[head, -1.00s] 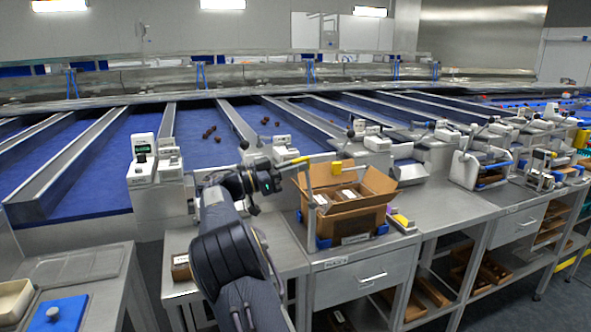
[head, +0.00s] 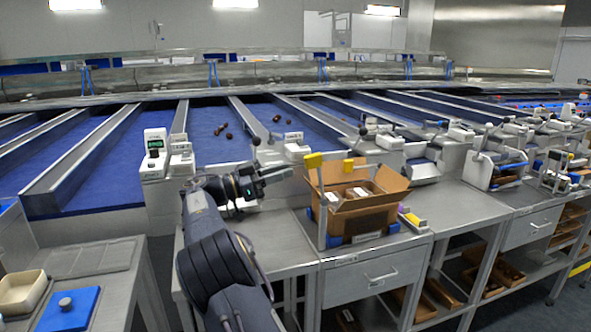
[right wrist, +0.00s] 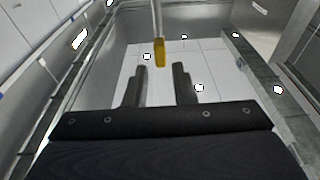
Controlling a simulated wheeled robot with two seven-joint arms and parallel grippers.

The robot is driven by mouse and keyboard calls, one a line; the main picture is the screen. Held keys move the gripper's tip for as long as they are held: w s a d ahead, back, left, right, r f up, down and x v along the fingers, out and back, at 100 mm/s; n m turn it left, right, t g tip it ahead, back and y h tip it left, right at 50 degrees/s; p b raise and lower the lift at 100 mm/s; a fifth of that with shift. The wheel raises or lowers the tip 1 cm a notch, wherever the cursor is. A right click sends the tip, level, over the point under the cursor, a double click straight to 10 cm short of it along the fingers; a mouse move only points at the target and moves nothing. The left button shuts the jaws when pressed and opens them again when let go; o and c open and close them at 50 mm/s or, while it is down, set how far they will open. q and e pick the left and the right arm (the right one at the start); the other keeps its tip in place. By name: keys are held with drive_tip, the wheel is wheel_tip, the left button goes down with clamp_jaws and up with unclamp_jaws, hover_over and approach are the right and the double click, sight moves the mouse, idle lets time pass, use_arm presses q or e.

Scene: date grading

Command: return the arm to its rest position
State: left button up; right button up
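My right arm reaches up from the bottom of the head view. Its gripper (head: 279,178) is over the steel bench, to the left of the open cardboard carton. In the right wrist view the two dark fingers (right wrist: 159,88) stand apart with nothing between them. A yellow-tipped rod (right wrist: 159,52) shows beyond them. My left gripper is in neither view.
The open carton (head: 341,216) holds several packs and sits in a frame with yellow-capped posts (head: 313,161) close to my right gripper. A white scale (head: 155,155) stands left. A beige tray (head: 22,293) and blue lid (head: 66,309) lie lower left.

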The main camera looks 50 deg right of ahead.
drive_tip(key=shift+w+a+f, duration=0.1)
drive_tip(key=shift+w+a, duration=0.15)
drive_tip(key=shift+a, duration=0.2)
drive_tip(key=s+d+f+n+t+y+p, duration=0.2)
drive_tip(key=s+d+f+n+t+y, duration=0.25)
drive_tip(key=s+f, duration=0.3)
drive_tip(key=s+a+f+n+t+y+p, duration=0.2)
drive_tip(key=s+a+f+n+t+y, duration=0.1)
drive_tip(key=s+a+f+n+y, duration=0.25)
drive_tip(key=s+a+n+t+y+p, duration=0.1)
drive_tip(key=s+a+n+t+y, duration=0.2)
drive_tip(key=a, duration=0.7)
drive_tip(key=s+a+n+t+y+p, duration=0.1)
drive_tip(key=s+a+n+t+y, duration=0.2)
drive_tip(key=a, duration=0.8)
drive_tip(key=s+a+n+t+y+p, duration=0.1)
drive_tip(key=s+a+n+t+y, duration=0.2)
drive_tip(key=a, duration=0.8)
drive_tip(key=s+n+y, duration=0.2)
drive_tip(key=s+n, duration=0.1)
drive_tip(key=shift+s+n+p, duration=0.25)
drive_tip(key=shift+n+p, duration=0.05)
drive_tip(key=shift+p, duration=0.1)
